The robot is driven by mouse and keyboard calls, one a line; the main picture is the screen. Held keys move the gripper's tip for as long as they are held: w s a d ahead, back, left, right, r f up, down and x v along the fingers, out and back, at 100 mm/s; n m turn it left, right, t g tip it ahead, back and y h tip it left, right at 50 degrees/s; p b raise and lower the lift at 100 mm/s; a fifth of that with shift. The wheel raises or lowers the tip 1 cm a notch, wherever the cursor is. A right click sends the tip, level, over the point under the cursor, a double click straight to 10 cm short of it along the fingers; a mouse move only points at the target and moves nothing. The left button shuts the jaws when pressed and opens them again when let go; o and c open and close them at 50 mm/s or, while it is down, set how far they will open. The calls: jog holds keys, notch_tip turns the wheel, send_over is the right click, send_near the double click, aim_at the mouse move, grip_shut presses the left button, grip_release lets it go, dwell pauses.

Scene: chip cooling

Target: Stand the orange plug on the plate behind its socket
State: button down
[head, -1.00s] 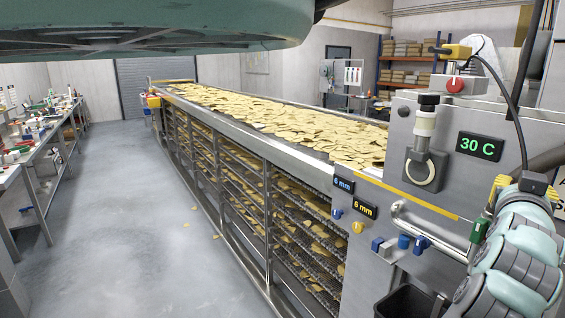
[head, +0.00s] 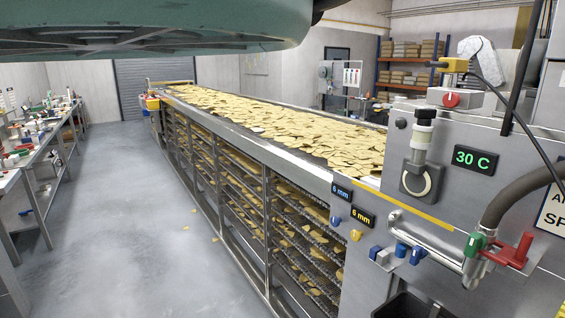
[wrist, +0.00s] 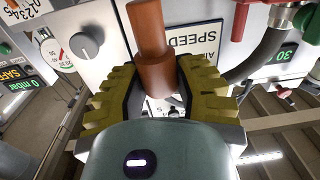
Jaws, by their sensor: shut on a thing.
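My gripper (wrist: 160,88) shows in the wrist view, with two yellow ridged fingers closed on the orange plug (wrist: 154,70). The plug is a brown-orange cylinder with a thicker collar at its lower end in the picture. Neither my gripper nor the plug shows in the head view. I cannot make out the plug's socket or the plate behind it for certain in either view.
In the head view, a machine front carries a 30 C display (head: 475,159), a green fitting (head: 476,243), a red handle (head: 513,250) and a grey hose (head: 520,193). The wrist view shows an air speed sign (wrist: 198,48), a knob (wrist: 84,46) and a gauge (wrist: 57,54).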

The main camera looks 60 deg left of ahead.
notch_tip(320, 180, up, 15)
jog(key=s+p, duration=0.1)
jog(key=p, duration=2)
jog(key=shift+s, duration=0.4)
jog(key=shift+d+r, duration=0.1)
